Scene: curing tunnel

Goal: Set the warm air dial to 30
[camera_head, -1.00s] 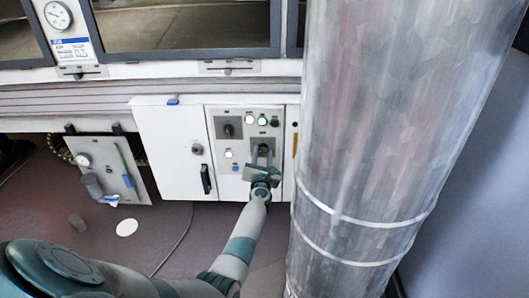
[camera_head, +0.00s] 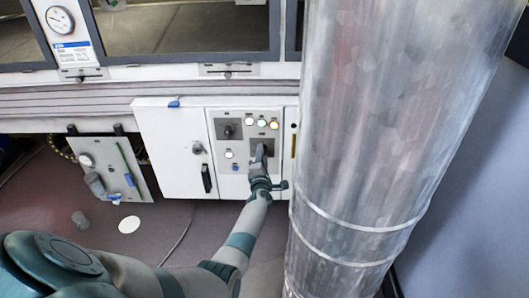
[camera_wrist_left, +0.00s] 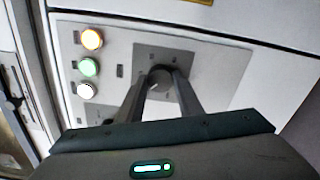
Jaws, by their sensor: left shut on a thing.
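A dark round dial (camera_wrist_left: 161,79) sits on a grey plate (camera_wrist_left: 217,62) on the control panel. It has a light pointer mark; its scale and label are too small to read. My left gripper (camera_wrist_left: 162,77) is shut on this dial, one finger on each side. In the head view the left gripper (camera_head: 262,157) reaches up to the panel's right-hand plate and hides most of the dial. A second dark dial (camera_head: 229,131) sits on another plate to the upper left, untouched. My right gripper is not in view.
White, green and orange lamps (camera_head: 262,123) sit above the gripped dial. A white cabinet door with a black handle (camera_head: 206,178) is left of the panel. A thick metal duct (camera_head: 385,130) stands close on the right. A gauge (camera_head: 59,20) is at upper left.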

